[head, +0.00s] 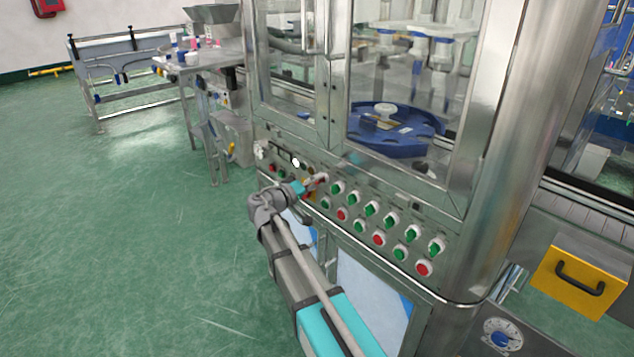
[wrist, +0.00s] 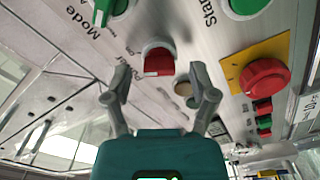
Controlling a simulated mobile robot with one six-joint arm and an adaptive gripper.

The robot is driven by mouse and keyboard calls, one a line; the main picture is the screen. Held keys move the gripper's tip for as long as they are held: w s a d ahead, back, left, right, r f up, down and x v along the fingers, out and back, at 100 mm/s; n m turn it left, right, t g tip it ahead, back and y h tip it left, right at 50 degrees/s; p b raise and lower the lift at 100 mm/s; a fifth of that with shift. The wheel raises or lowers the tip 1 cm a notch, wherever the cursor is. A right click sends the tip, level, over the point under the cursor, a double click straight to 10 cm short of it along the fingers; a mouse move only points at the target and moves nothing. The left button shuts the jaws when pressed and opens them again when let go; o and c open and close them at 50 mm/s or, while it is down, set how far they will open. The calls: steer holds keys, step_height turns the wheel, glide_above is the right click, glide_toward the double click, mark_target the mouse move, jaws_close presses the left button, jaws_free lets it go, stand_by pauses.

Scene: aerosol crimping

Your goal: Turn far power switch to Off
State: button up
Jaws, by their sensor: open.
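A red rotary switch (wrist: 158,62) with a pale collar sits on the steel control panel (wrist: 205,45). In the wrist view it lies just ahead of and between the fingertips of my gripper (wrist: 160,78), with a visible gap on each side. My gripper is open and empty. In the head view my gripper (head: 312,185) is close to the panel's far half, at the red switch (head: 322,178), which it partly covers.
A red mushroom button (wrist: 265,78) on a yellow plate is right of the switch in the wrist view. A green knob (wrist: 108,8) is at upper left. Several green and red controls (head: 379,239) line the nearer panel. Open green floor (head: 120,220) lies to the left.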

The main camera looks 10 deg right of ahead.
steer(key=shift+w+d, duration=0.2)
steer(key=shift+d, duration=0.25)
steer(key=shift+c, duration=0.2)
jaws_close()
